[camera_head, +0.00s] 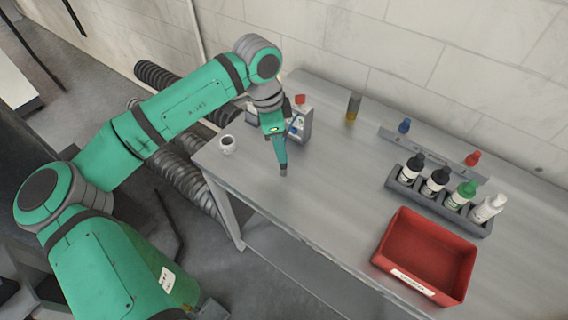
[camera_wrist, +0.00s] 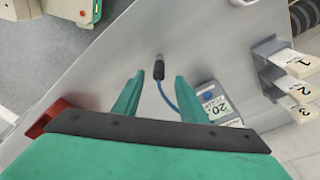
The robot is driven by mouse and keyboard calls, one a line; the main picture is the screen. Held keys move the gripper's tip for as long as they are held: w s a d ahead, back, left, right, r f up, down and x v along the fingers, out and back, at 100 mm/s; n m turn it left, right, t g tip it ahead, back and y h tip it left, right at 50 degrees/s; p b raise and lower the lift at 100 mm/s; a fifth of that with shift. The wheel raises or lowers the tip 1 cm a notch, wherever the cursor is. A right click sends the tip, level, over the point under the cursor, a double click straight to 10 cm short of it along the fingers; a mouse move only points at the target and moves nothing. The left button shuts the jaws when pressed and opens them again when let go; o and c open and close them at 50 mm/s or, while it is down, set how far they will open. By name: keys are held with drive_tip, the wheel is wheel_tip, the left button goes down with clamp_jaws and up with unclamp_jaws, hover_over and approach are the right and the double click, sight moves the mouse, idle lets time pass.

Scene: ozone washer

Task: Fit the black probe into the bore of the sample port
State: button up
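In the wrist view the black probe (camera_wrist: 158,70) lies on the grey table, with a blue cable (camera_wrist: 168,98) running from it to a small meter (camera_wrist: 215,103). My gripper (camera_wrist: 158,80) is open and empty above the table. The probe appears just beyond and between its two fingertips; I see no contact. In the head view my gripper (camera_head: 283,168) points down over the table's left part; I cannot make out the probe there. A small white, round fitting with a dark opening (camera_head: 227,144), possibly the sample port, stands near the table's left corner.
A red bin (camera_head: 408,274) and a rack of several bottles (camera_head: 402,191) stand to the right. An amber vial (camera_head: 353,107) stands at the back. A grey block with numbered labels (camera_wrist: 268,62) is beside the meter. The table's front middle is clear.

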sight(283, 165)
drive_tip(key=shift+d+f, duration=0.2)
drive_tip(key=shift+f, duration=0.7)
drive_tip(key=shift+d+f, duration=0.15)
drive_tip(key=shift+f, duration=0.75)
drive_tip(key=shift+d+f, duration=0.2)
drive_tip(key=shift+f, duration=0.7)
clamp_jaws()
